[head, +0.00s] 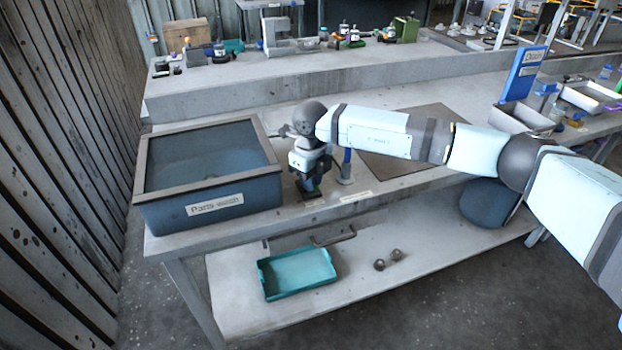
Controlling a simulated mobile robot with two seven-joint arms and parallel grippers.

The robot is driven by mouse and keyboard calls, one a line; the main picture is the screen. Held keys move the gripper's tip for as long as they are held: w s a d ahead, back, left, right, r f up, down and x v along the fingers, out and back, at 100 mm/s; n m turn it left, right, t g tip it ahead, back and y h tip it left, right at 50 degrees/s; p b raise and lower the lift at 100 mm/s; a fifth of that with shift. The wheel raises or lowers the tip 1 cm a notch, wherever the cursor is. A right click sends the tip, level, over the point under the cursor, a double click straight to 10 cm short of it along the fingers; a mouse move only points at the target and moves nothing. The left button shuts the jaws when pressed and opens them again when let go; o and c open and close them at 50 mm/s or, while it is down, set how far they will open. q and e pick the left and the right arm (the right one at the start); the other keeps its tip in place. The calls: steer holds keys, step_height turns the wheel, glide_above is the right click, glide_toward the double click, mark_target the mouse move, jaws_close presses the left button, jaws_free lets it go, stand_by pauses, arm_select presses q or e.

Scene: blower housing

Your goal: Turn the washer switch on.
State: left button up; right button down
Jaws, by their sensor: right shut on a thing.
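The washer is a dark blue-grey open basin (165,215) labelled "Parts wash", at the left of the workbench, with dark liquid inside. My right arm reaches in from the right. Its gripper (309,190) points down at the bench's front edge, just right of the basin. The gripper is shut on a small dark thing at bench level, which seems to be the washer switch. The gripper hides most of it, so its setting cannot be told. A small label lies on the bench edge just below. My left gripper is not in view.
A blue-handled upright tool (346,168) stands close to the right of my gripper. A dark flat mat (405,160) lies behind my forearm. A teal tray (298,273) and two small round parts (387,260) are on the lower shelf. A blue sign (527,68) stands at right.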

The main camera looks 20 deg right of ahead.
steer(key=shift+m, duration=0.3)
steer(key=m, duration=0.3)
steer(key=shift+a+p, duration=0.1)
steer(key=shift+p, duration=0.2)
steer(key=m+p, duration=0.1)
steer(key=m, duration=0.3)
steer(key=shift+a+m, duration=0.1)
steer(key=shift+m, duration=1)
steer(key=shift+a+m+p, duration=0.1)
steer(key=shift+m+p, duration=0.25)
steer(key=shift+m, duration=0.55)
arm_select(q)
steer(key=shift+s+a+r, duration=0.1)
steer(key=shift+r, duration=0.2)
arm_select(e)
steer(key=shift+m, duration=0.3)
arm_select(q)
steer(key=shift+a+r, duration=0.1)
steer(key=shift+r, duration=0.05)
